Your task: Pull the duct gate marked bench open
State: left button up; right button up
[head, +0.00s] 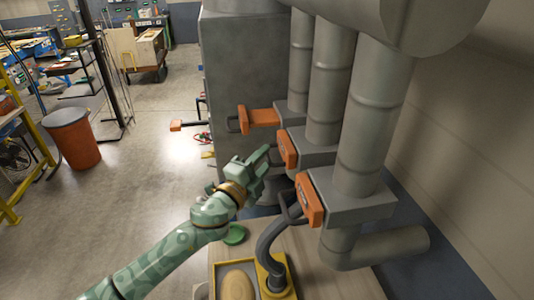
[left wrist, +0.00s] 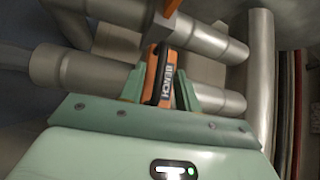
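Three duct gates with orange plates sit in grey housings on the pipes. The middle gate (head: 287,149) is pushed in close to its housing. In the left wrist view the gate marked bench (left wrist: 165,82) shows its orange plate and dark label between my fingers. My left gripper (head: 268,160) is at the middle gate's handle side, with its fingers apart on either side of the plate in the wrist view (left wrist: 161,90). Contact with the handle cannot be made out. The far gate (head: 262,117) sticks out to the left. The near gate (head: 309,200) is in close to its housing. My right gripper is not in view.
A grey cabinet (head: 230,75) stands behind. An orange bin (head: 74,138) is far left. The floor left of my arm is open.

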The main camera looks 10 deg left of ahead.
pick_arm(q)
jog(key=shift+x, duration=0.9)
jog(key=shift+f, duration=0.1)
grip_shut()
jog(key=s+a, duration=0.3)
jog(key=a, duration=0.5)
jog(key=shift+s, duration=0.2)
